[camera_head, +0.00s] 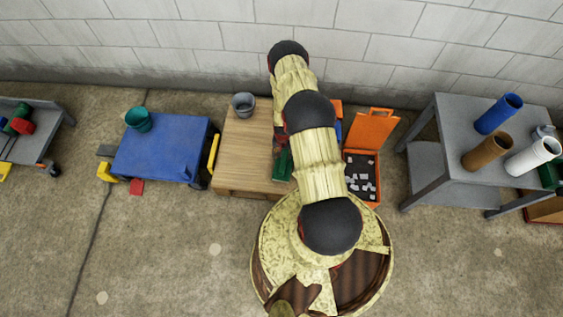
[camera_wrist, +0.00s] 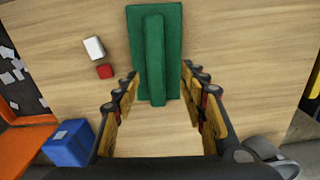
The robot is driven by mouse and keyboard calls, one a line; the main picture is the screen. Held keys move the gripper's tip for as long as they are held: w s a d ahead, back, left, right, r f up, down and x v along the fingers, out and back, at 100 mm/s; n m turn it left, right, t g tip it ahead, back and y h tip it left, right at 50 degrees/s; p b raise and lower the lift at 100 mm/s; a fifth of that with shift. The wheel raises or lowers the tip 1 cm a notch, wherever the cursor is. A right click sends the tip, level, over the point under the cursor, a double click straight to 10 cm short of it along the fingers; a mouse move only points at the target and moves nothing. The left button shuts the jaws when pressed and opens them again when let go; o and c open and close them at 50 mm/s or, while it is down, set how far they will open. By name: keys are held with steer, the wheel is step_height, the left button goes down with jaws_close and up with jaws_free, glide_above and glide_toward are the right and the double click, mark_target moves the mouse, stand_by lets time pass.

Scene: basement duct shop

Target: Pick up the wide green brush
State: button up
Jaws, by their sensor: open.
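The wide green brush (camera_wrist: 172,45) lies flat on the wooden table in the wrist view, a flat green plate with a raised bar along its middle. My gripper (camera_wrist: 160,80) is open and empty, with its fingers spread to either side of the brush's near end. I cannot tell how high the fingertips are above the table. In the head view, part of the brush (camera_head: 283,165) shows at the left edge of my arm, which hides the rest of it and my gripper.
On the wooden table (camera_head: 240,145) are a grey bucket (camera_head: 243,105), a white block (camera_wrist: 94,48), a red block (camera_wrist: 105,71) and a blue box (camera_wrist: 68,145). An open orange case (camera_head: 371,130) stands to the right. A blue table (camera_head: 165,145) is left, a grey table (camera_head: 450,115) right.

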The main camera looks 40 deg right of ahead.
mark_target(284, 160)
steer(key=f+b, duration=0.1)
steer(key=f, duration=0.1)
steer(key=f+b, duration=0.1)
steer(key=f, duration=0.1)
steer(key=f+b, duration=0.1)
steer(key=f, duration=0.1)
steer(key=shift+s+d+f, duration=0.1)
steer(key=shift+s+f, duration=0.2)
steer(key=shift+f, duration=0.05)
steer(key=shift+r, duration=0.1)
steer(key=shift+c, duration=0.6)
jaws_close()
